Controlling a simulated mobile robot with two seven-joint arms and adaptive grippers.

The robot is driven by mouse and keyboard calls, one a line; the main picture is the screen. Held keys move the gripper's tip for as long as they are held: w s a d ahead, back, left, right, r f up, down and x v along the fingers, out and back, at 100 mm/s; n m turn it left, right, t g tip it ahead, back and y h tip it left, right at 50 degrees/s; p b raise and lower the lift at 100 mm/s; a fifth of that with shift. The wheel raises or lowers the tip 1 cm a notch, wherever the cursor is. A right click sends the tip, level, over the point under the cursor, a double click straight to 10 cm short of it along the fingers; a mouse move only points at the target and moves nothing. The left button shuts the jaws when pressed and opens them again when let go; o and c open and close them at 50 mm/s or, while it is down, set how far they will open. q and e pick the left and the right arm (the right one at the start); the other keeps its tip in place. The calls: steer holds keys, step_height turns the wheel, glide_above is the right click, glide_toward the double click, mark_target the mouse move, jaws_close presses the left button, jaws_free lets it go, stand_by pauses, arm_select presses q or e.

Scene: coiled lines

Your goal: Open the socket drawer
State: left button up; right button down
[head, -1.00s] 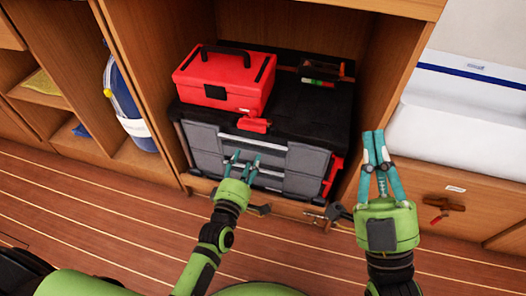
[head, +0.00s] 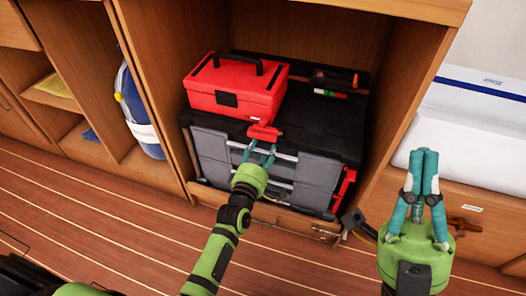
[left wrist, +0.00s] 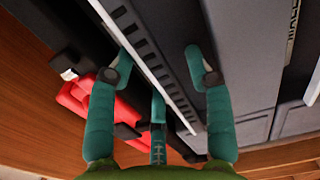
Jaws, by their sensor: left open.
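A black tool chest (head: 345,140) with grey drawer fronts (head: 315,182) stands in a wooden cabinet bay. The drawers look shut; I cannot tell which one is the socket drawer. My left gripper (head: 260,157) is open at the upper part of the chest's front, just below a red latch (head: 264,131). In the left wrist view, a pale slotted rail (left wrist: 150,65) of the chest runs between the open fingers of the left gripper (left wrist: 159,54). Contact cannot be made out. My right gripper (head: 424,155) is shut and empty, right of the chest.
A red toolbox (head: 235,90) and a few small tools (head: 334,84) lie on top of the chest. Wooden cabinet walls (head: 405,95) stand close on both sides. A blue and white bag (head: 143,115) sits in the left bay. The striped floor (head: 110,215) in front is clear.

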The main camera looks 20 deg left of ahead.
arm_select(q)
jaws_close()
steer(key=shift+s, duration=0.1)
